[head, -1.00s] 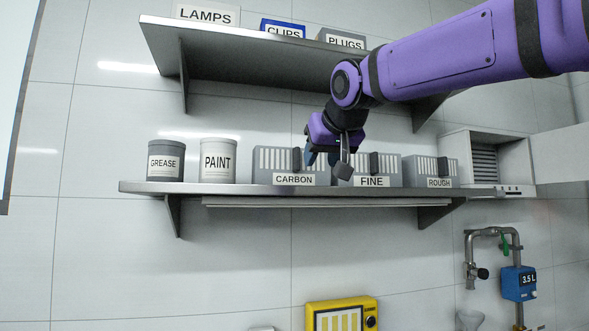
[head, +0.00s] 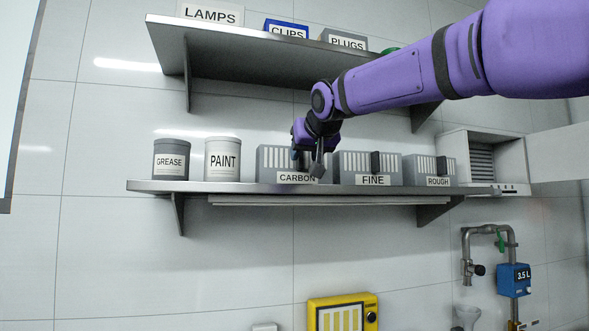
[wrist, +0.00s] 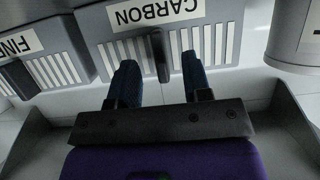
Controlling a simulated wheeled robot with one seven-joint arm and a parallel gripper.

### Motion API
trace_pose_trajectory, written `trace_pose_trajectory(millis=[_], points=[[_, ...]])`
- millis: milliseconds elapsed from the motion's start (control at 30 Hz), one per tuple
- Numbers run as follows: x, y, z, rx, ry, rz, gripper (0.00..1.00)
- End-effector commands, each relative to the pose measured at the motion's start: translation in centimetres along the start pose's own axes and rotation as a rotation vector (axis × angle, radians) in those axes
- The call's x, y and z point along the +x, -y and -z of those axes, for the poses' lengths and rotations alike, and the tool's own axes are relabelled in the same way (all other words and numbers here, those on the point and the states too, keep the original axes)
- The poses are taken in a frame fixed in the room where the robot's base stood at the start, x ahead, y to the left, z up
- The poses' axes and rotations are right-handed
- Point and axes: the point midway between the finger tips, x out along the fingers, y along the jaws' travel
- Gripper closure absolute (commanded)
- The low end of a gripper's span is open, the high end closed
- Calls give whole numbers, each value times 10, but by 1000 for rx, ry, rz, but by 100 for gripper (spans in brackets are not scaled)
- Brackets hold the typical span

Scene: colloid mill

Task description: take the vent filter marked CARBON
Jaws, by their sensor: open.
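The vent filter marked CARBON (head: 272,160) is a grey box with a white slatted front and a dark upright handle, on the lower shelf between the PAINT can and the FINE filter. In the wrist view the CARBON filter (wrist: 215,42) appears upside down, with its handle (wrist: 159,55) in front of the slats. My gripper (wrist: 160,82) is open, and its two dark blue fingers point at the filter, one on each side of the handle in the picture. In the head view my gripper (head: 308,160) hides the filter's right part. I cannot tell whether the fingers touch anything.
The FINE filter (head: 352,163) stands close to the right, then the ROUGH filter (head: 415,168). The PAINT can (head: 222,160) and GREASE can (head: 171,161) stand left. An upper shelf (head: 230,58) with labelled boxes hangs above the lower shelf (head: 200,187).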

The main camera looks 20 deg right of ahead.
Motion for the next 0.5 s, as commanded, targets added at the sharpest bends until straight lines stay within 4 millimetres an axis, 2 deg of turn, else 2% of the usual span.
trace_pose_trajectory(millis=[100, 200, 467, 500], points=[[19, -1, 0, 0, 2, 0, 55], [30, -1, 0, 1, 1, 0, 55], [35, -1, 0, 0, 0, 0, 55], [35, -1, 0, 0, 0, 0, 62]])
